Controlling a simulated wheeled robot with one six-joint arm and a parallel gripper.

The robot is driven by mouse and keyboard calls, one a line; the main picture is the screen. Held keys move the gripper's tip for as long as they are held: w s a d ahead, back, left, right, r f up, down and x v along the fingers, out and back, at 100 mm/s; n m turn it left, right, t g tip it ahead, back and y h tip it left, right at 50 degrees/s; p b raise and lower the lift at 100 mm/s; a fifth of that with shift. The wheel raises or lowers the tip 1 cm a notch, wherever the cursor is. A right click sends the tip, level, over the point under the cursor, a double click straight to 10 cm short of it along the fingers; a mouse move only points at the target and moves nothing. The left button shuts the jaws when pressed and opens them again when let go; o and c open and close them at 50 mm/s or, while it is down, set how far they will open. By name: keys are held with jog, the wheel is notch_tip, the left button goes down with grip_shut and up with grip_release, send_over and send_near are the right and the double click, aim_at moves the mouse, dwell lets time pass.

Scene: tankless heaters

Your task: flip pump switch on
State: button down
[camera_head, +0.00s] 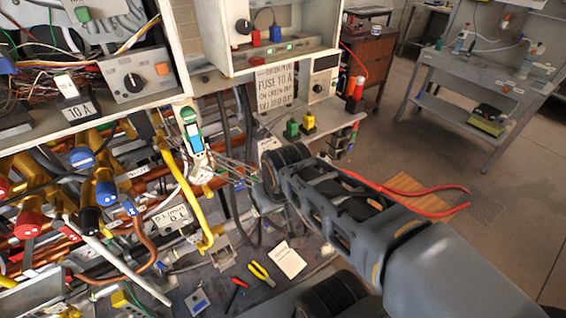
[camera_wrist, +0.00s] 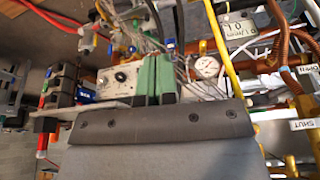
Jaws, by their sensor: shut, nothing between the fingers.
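My gripper (camera_wrist: 155,78) shows its two green fingers side by side and closed in the wrist view, with nothing held. In the head view my arm reaches from the lower right to the middle, and its fingertips cannot be made out there. I cannot tell for sure which part is the pump switch. A grey box with a black knob and an orange button (camera_head: 136,82) is at the upper left, apart from my arm. A pale panel with a black knob (camera_wrist: 122,76) shows just left of my fingers in the wrist view; contact cannot be told.
Dense pipes and valves fill the left, with a yellow hose (camera_head: 190,195) hanging there. A pressure gauge (camera_wrist: 206,67) is right of my fingers. A fuse sign (camera_head: 273,88) stands behind the arm. Yellow pliers (camera_head: 262,273) lie below.

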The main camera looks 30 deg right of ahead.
jog(key=w+d+f+n+t+y+b, duration=0.2)
jog(key=w+d+f+n+t+b, duration=1)
jog(key=n+b, duration=0.7)
jog(key=w+d+f+b, duration=0.2)
jog(key=w+f+b, duration=0.2)
jog(key=f, duration=0.1)
jog(key=shift+w+d+f+t, duration=0.15)
jog(key=shift+f+t, duration=0.1)
jog(key=shift+t, duration=0.15)
jog(key=w+a+f+b, duration=0.1)
jog(key=w+b, duration=0.1)
jog(key=w, duration=1.1)
jog(key=shift+w+a+f, duration=0.35)
jog(key=shift+w, duration=0.05)
